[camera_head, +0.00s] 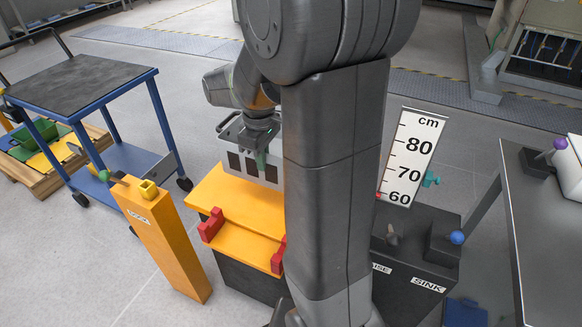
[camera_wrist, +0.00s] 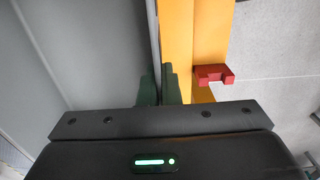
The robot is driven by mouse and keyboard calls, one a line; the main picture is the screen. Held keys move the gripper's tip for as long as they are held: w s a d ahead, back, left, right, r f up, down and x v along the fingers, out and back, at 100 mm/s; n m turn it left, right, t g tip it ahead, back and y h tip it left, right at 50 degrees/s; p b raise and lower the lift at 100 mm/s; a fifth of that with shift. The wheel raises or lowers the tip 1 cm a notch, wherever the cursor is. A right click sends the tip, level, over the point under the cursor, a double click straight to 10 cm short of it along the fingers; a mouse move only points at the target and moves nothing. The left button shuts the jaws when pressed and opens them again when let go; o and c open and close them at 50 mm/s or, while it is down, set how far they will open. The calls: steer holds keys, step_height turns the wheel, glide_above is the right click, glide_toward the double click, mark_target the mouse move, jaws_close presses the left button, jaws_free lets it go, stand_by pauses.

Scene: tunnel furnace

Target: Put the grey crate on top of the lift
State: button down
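The grey crate (camera_head: 254,170), with dark square openings in its side, is over the back part of the lift's yellow top (camera_head: 238,203). Whether it touches the top cannot be told; my arm hides its right part. My gripper (camera_head: 262,150) is at the crate's near wall. In the wrist view, the dark green fingers (camera_wrist: 160,88) are on both sides of the crate's thin wall (camera_wrist: 154,45), shut on it. The lift top has red brackets (camera_head: 211,225) at its front corners; one also shows in the wrist view (camera_wrist: 214,75).
A yellow post (camera_head: 168,235) with a lever stands left of the lift. A blue trolley (camera_head: 85,85) is farther left. A control box (camera_head: 420,268) labelled SINK and a cm scale (camera_head: 413,150) are right of my arm. A grey table (camera_head: 545,230) stands far right.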

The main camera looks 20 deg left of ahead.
mark_target(265, 186)
step_height(265, 186, down, 10)
steer(key=b, duration=0.2)
steer(key=shift+b, duration=0.4)
steer(key=shift+r, duration=0.15)
steer(key=c, duration=2.1)
jaws_free()
steer(key=shift+f, duration=0.25)
steer(key=o, duration=0.5)
steer(key=shift+c, duration=0.2)
steer(key=shift+r, duration=0.2)
step_height(265, 186, up, 12)
steer(key=p, duration=0.3)
